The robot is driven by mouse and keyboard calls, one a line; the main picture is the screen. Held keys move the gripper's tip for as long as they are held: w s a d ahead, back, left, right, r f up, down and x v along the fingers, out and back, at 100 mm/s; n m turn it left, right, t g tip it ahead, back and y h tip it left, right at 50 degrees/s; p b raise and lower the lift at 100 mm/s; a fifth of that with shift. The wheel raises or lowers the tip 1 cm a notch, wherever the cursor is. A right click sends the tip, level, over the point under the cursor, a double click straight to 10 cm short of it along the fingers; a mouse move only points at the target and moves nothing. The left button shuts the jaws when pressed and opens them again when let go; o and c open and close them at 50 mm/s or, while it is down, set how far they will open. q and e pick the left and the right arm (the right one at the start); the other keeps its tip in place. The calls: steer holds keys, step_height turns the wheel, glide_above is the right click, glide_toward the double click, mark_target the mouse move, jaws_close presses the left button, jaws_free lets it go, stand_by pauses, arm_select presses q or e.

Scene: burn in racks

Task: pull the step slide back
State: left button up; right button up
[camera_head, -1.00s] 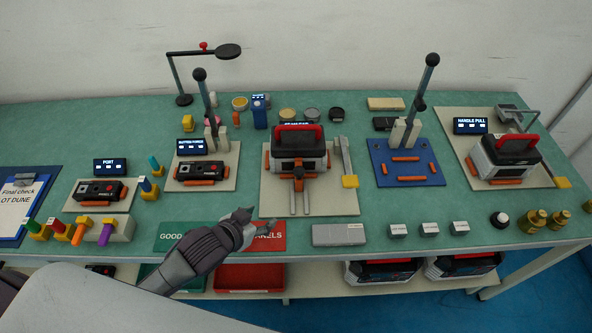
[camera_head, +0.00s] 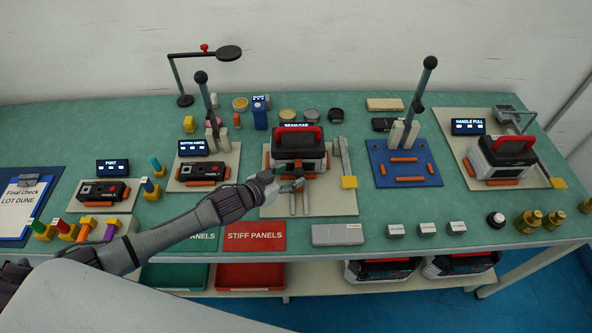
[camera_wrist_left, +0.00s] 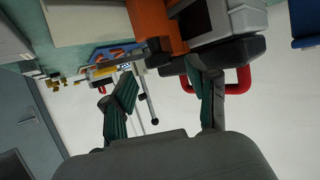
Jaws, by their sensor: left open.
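The middle station's beige board (camera_head: 340,205) carries a black and white case (camera_head: 299,153) with a red handle. In front of the case, two pale rails (camera_head: 299,204) run toward the front edge; I take these to belong to the step slide. The slide's upper part is mostly hidden behind my left gripper (camera_head: 290,181), which is open just in front of the case. I cannot tell if it touches the slide. In the left wrist view the open fingers (camera_wrist_left: 163,82) stand apart, with an orange block (camera_wrist_left: 154,22) and the dark case beyond. My right gripper is not in view.
A grey lever with a yellow tab (camera_head: 349,182) stands right of the case. A blue board (camera_head: 405,170) with a tall lever is farther right. A grey block (camera_head: 338,235) and a red STIFF PANELS mat (camera_head: 255,236) lie near the front edge.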

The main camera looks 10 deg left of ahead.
mark_target(298, 173)
arm_select(q)
steer(key=shift+x, duration=1.7)
steer(key=shift+s, duration=0.1)
steer(key=c, duration=1)
steer(key=shift+s+d, duration=0.1)
steer(key=shift+s, duration=0.05)
jaws_close()
